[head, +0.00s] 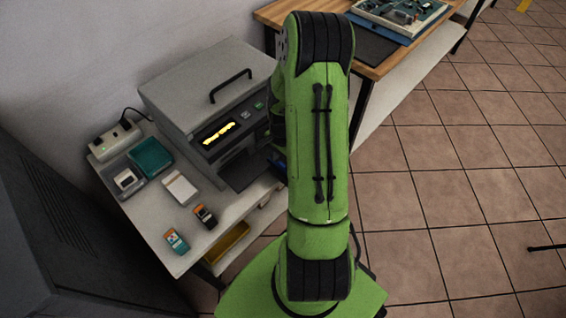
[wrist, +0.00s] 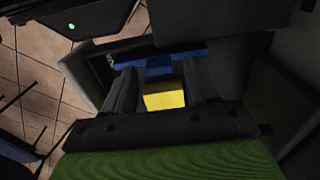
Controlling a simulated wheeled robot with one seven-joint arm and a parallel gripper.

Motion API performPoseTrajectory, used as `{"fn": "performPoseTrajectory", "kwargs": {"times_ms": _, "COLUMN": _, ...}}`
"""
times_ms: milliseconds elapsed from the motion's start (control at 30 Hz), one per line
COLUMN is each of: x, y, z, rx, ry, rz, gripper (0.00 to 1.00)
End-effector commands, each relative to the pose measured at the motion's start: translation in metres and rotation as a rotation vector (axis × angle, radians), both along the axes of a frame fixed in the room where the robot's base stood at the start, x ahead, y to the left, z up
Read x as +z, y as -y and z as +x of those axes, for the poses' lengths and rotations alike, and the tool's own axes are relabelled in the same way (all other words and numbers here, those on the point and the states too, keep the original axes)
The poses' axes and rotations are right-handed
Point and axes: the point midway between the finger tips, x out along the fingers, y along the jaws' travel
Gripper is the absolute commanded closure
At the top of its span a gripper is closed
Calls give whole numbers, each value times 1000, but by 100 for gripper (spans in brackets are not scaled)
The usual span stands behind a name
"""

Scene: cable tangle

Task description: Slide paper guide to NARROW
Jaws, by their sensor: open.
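The printer (head: 210,85) is a grey box with a handled lid and a lit yellow display, standing on the white table. A blue part (wrist: 160,59), which looks like the paper guide, crosses in front of my gripper's fingertips in the wrist view. A small bit of blue (head: 279,164) also shows beside my arm in the head view. My gripper (wrist: 163,82) is open, its dark fingers on either side of a yellow block (wrist: 164,96). I cannot tell whether this block joins the blue part or whether the fingers touch it. NARROW marks cannot be read.
My green arm hides the printer's right side in the head view. On the white table (head: 150,214) lie a teal tray (head: 151,157), a power strip (head: 115,140) and small devices. A wooden bench (head: 385,62) stands behind. Tiled floor (head: 450,190) is open at right.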

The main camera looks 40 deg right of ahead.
Motion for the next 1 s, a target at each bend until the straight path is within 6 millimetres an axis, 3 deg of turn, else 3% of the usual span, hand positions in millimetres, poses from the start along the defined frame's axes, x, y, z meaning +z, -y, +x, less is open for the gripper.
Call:
{"fn": "performPoseTrajectory", "kwargs": {"times_ms": 267, "x": -2, "y": 0, "z": 0, "rx": 1, "ry": 0, "rz": 0, "gripper": 44}}
{"fn": "performPoseTrajectory", "kwargs": {"times_ms": 633, "x": -1, "y": 0, "z": 0, "rx": 1, "ry": 0, "rz": 0, "gripper": 100}}
{"fn": "performPoseTrajectory", "kwargs": {"times_ms": 867, "x": -1, "y": 1, "z": 0, "rx": 0, "ry": 0, "rz": 0, "gripper": 100}}
{"fn": "performPoseTrajectory", "kwargs": {"times_ms": 1000, "x": 0, "y": 22, "z": 1, "rx": -3, "ry": 1, "rz": -1, "gripper": 100}}
